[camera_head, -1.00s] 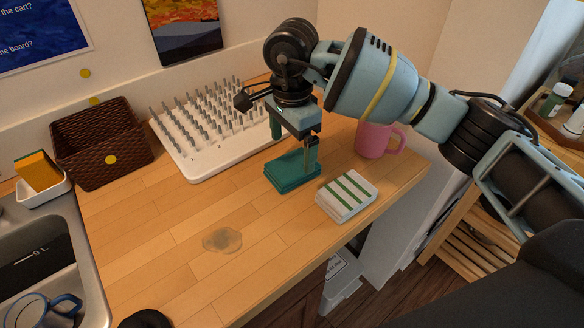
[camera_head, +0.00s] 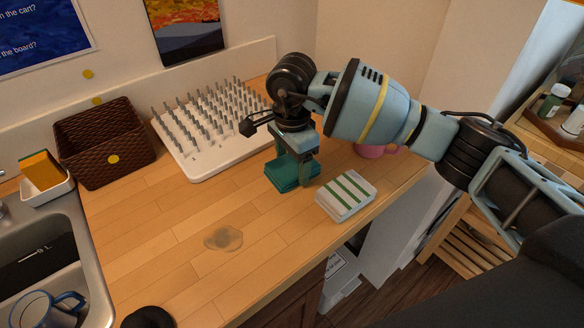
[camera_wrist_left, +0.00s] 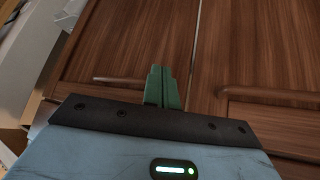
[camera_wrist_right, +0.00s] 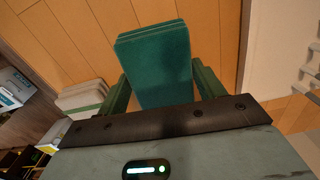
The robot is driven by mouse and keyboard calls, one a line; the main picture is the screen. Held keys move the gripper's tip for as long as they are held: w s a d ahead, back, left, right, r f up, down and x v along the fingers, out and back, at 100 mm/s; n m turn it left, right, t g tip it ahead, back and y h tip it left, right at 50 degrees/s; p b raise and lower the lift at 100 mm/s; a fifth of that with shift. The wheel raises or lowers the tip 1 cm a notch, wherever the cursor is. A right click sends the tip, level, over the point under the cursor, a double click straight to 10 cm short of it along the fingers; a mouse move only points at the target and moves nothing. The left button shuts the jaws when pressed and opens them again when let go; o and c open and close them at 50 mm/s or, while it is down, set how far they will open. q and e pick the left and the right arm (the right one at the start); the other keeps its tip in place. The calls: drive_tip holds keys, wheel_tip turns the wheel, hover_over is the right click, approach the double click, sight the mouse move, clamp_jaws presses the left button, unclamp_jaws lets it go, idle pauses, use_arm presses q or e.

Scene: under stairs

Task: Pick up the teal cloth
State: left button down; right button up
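The teal cloth (camera_head: 281,181) is a folded, layered stack lying on the wooden counter, in front of the spiked white rack. My right gripper (camera_head: 297,178) is low over it, fingers pointing down, and hides part of it. In the right wrist view the cloth (camera_wrist_right: 157,60) shows between the two green fingers, which are apart, one along each side. Whether they touch it I cannot tell. My left gripper is outside the head view. In the left wrist view its fingers (camera_wrist_left: 162,80) are together and empty, in front of brown cabinet doors.
A white cloth with green stripes (camera_head: 345,195) lies just right of the teal one. A pink mug (camera_head: 370,152) stands behind, partly hidden by my arm. The white spiked rack (camera_head: 200,163) is behind left. A brown basket (camera_head: 105,145) and sink (camera_head: 70,225) are left. A stain (camera_head: 223,238) marks the counter.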

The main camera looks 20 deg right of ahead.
sight(291, 169)
drive_tip(key=shift+c, duration=0.9)
use_arm(q)
drive_tip(key=shift+s, duration=0.15)
use_arm(e)
drive_tip(key=shift+r, duration=0.2)
drive_tip(key=shift+r, duration=0.25)
drive_tip(key=r, duration=0.1)
drive_tip(key=s+r, duration=0.1)
drive_tip(key=shift+a+r, duration=0.3)
drive_tip(key=shift+r, duration=0.05)
drive_tip(key=s+a, duration=0.2)
drive_tip(key=s, duration=0.2)
drive_tip(key=s+a+r, duration=0.1)
drive_tip(key=s+a, duration=0.1)
drive_tip(key=s, duration=0.2)
drive_tip(key=s+a+b, duration=0.1)
drive_tip(key=s, duration=0.3)
drive_tip(key=shift+s+a+r, duration=0.15)
drive_tip(key=shift+s+a, duration=0.1)
drive_tip(key=shift+a, duration=0.15)
use_arm(q)
drive_tip(key=shift+s+f, duration=0.3)
drive_tip(key=shift+f, duration=0.35)
use_arm(e)
drive_tip(key=shift+s+a, duration=0.2)
drive_tip(key=shift+s, duration=0.3)
